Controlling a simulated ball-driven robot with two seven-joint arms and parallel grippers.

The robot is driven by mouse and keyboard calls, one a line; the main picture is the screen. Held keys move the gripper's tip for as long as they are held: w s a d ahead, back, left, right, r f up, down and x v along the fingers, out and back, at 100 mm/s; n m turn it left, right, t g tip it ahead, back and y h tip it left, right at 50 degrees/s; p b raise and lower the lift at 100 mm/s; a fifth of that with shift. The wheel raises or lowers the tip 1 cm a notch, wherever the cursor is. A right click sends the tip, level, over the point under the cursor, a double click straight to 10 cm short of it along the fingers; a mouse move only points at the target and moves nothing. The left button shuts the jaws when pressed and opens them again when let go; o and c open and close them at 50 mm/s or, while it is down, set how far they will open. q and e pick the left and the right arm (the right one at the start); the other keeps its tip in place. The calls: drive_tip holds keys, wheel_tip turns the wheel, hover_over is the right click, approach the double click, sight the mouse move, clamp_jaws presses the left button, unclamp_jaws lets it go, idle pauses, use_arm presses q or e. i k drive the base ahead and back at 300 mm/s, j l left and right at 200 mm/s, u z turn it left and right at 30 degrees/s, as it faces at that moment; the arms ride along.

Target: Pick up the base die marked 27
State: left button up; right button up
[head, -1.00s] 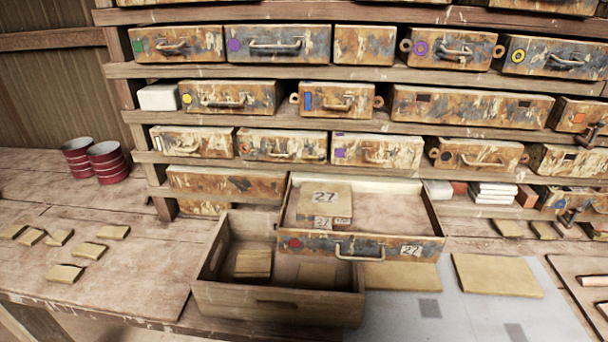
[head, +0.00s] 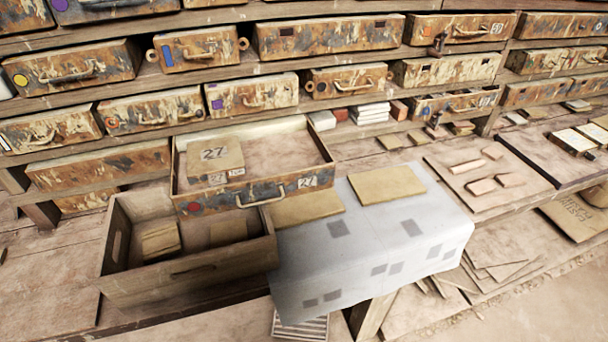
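The base die marked 27 (head: 214,155) is a tan block lying at the left end of a pulled-out drawer (head: 249,193). The drawer's rusty front has a red dot, a handle and a label that appears to read 27. Neither of my grippers is in view.
A wooden crate (head: 187,275) with tan blocks inside stands in front of the drawer. A grey cloth with dark squares (head: 371,237) hangs over the bench edge, with a tan slab (head: 387,184) on it. Shelves of shut drawers (head: 329,36) rise behind.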

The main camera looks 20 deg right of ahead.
sight(570, 141)
drive_tip(key=k+l+z, duration=0.15)
drive_tip(key=l+z, duration=0.15)
drive_tip(key=l, duration=0.35)
drive_tip(key=k+l+z, duration=0.1)
drive_tip(key=l+z, duration=0.15)
drive_tip(key=l, duration=0.4)
drive_tip(key=k+l+z, duration=0.3)
drive_tip(key=l, duration=0.25)
drive_tip(key=l+z, duration=0.25)
drive_tip(key=l, duration=0.25)
drive_tip(key=k+l+z, duration=0.1)
drive_tip(key=l+z, duration=0.2)
drive_tip(key=l, duration=0.3)
drive_tip(key=i+l+z, duration=0.1)
drive_tip(key=i+z, duration=0.25)
drive_tip(key=i, duration=0.2)
drive_tip(key=i+l+z, duration=0.2)
drive_tip(key=i+z, duration=0.15)
drive_tip(key=i, duration=0.55)
drive_tip(key=i+j+z, duration=0.1)
drive_tip(key=i+z, duration=0.3)
drive_tip(key=i, duration=0.45)
drive_tip(key=i+l+u, duration=0.1)
drive_tip(key=i+u, duration=0.2)
drive_tip(key=i, duration=0.2)
drive_tip(key=i+l+u, duration=0.2)
drive_tip(key=i+u, duration=0.15)
drive_tip(key=i, duration=0.15)
